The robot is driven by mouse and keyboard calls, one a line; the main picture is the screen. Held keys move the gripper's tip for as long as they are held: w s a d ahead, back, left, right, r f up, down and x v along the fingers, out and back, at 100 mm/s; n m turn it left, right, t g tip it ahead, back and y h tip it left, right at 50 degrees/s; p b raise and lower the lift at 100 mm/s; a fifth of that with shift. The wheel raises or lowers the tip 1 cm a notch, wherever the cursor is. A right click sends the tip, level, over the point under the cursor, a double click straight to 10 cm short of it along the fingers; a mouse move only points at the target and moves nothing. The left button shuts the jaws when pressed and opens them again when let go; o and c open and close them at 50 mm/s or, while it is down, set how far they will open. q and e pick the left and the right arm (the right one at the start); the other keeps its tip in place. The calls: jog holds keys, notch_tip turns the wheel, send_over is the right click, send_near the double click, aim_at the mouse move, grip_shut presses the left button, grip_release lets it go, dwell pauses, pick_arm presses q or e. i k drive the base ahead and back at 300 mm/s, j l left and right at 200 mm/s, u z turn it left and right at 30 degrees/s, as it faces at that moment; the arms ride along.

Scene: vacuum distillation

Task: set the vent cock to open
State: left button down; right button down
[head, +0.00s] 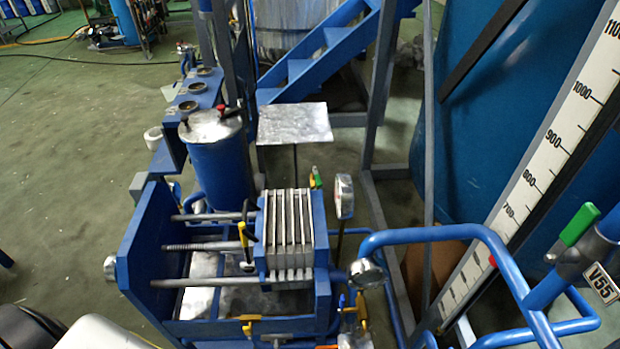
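No part is labelled as the vent cock, so I cannot tell for certain which valve it is. A valve with a green lever (578,226) sits on the blue pipe at the right edge, beside a tag reading V55 (601,283). Its lever slants up to the right, roughly along the pipe. A smaller green handle (315,178) stands upright behind the plate stack. Neither of my grippers is in view.
A blue filter press (140,235) with a plate stack (292,235) fills the middle. A blue cylinder (218,165), a round gauge (344,196) and a level scale (538,178) stand around it. Blue pipes (430,235) cross the right. Green floor (70,160) is open at left.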

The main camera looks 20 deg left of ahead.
aim_at(318, 180)
jog(key=k+j+u, duration=0.2)
jog(key=j+u, duration=0.3)
jog(key=j, duration=0.3)
jog(key=j+u, duration=0.45)
jog(key=j, duration=0.3)
